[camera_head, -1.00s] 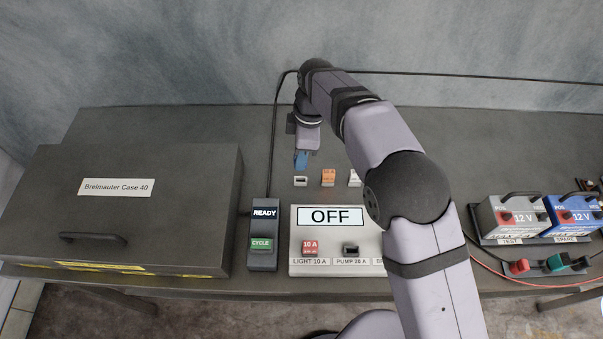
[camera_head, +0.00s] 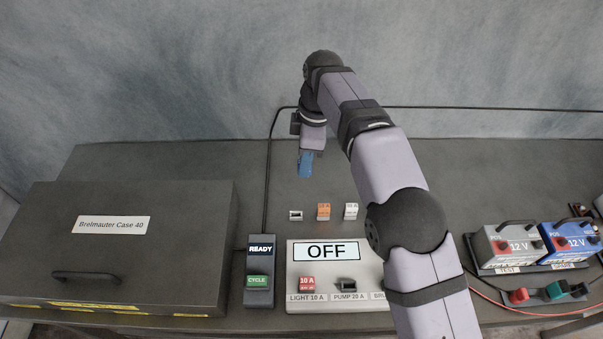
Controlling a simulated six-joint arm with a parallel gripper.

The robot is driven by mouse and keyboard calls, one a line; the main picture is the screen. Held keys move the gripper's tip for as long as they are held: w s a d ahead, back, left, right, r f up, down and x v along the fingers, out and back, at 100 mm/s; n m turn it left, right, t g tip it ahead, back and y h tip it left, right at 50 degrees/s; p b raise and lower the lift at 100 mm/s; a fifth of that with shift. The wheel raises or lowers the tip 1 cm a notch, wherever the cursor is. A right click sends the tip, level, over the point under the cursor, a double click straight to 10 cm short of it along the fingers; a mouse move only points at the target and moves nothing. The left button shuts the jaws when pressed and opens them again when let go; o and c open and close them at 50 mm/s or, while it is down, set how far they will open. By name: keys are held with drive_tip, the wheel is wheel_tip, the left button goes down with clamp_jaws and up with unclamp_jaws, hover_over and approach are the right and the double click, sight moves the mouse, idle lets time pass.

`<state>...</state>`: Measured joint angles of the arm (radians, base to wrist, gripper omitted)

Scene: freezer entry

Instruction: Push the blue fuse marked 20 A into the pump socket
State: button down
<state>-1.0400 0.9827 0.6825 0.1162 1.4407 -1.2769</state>
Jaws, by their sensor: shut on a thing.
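A blue fuse (camera_head: 305,165) is held in my gripper (camera_head: 308,153), which is shut on it above the table behind the fuse panel. The marking on the fuse is too small to read. The pump socket (camera_head: 346,284), labelled PUMP 20 A, is an empty dark slot at the front of the white panel (camera_head: 337,262). The fuse is well apart from the socket, behind it and to its left. The panel's display (camera_head: 326,250) reads OFF. A red 10 A fuse (camera_head: 307,284) sits in the light socket to the left. My forearm hides the panel's right part.
A control box (camera_head: 260,272) reads READY and has a green CYCLE button. A dark case (camera_head: 120,245) is at left; batteries (camera_head: 510,245) stand at right.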

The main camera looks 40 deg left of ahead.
drive_tip(key=s+d+r+m+p, duration=0.1)
drive_tip(key=d+r, duration=0.7)
drive_tip(key=d, duration=0.1)
drive_tip(key=s+d+f+n, duration=0.1)
drive_tip(key=s+d+f, duration=0.8)
drive_tip(key=d+f, duration=0.3)
drive_tip(key=d, duration=0.3)
drive_tip(key=shift+f+n, duration=0.15)
drive_tip(key=shift+n, duration=0.15)
drive_tip(key=shift+s, duration=0.15)
drive_tip(key=shift+f, duration=0.15)
drive_tip(key=shift+f+b, duration=1.55)
drive_tip(key=shift+f, duration=0.3)
